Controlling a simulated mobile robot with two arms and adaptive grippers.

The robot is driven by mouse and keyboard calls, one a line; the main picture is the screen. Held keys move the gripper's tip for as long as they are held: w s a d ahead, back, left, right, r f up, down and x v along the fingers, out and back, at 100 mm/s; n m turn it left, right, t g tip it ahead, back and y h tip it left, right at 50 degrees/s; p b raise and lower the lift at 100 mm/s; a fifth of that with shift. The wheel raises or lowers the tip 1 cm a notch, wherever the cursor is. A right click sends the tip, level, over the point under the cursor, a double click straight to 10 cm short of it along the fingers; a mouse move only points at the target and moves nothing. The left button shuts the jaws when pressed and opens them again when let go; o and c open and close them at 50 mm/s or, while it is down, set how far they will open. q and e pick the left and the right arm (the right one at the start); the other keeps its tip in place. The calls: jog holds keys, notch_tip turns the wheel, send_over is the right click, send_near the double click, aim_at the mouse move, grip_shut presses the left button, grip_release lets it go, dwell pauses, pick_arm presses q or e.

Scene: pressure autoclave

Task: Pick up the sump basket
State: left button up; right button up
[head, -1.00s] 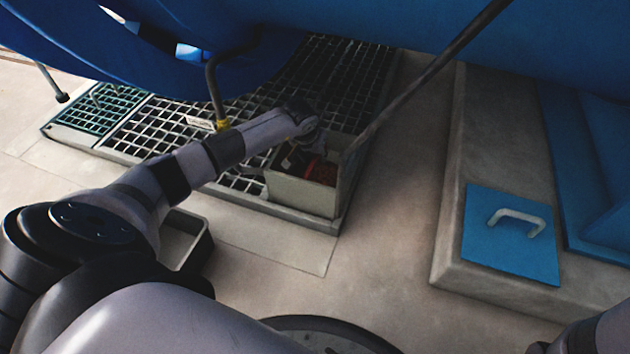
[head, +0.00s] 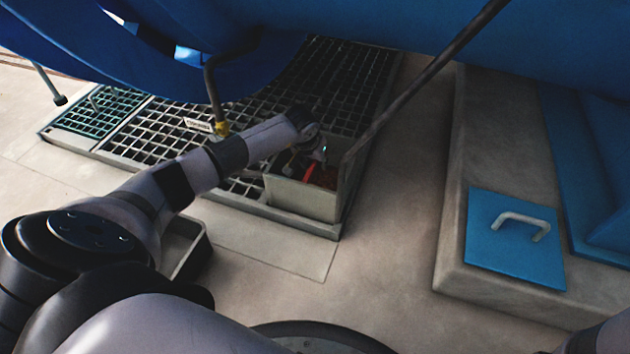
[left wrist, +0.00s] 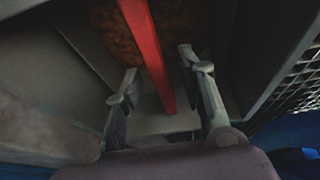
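A pale grey open-topped box (head: 300,198) stands at the near corner of the floor grating. Inside it a red bar (head: 310,171), which looks like the sump basket's handle, lies above rust-brown contents. The basket's body is mostly hidden by my arm and the box walls. In the left wrist view the red bar (left wrist: 147,45) runs between the two fingers of my left gripper (left wrist: 160,68). The fingers are apart, with a visible gap on each side of the bar. In the head view my left gripper (head: 316,150) is down at the box opening. My right gripper is out of view.
A thin dark pole (head: 400,95) slants down beside the box. A blue vessel (head: 360,20) overhangs the grating (head: 170,125). A grey tray (head: 190,252) sits on the floor below my arm. A blue plate with a handle (head: 515,250) lies on the concrete plinth at right.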

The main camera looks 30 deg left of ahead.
pick_arm(q)
jog(key=shift+c, duration=0.3)
grip_shut()
dwell(0.8)
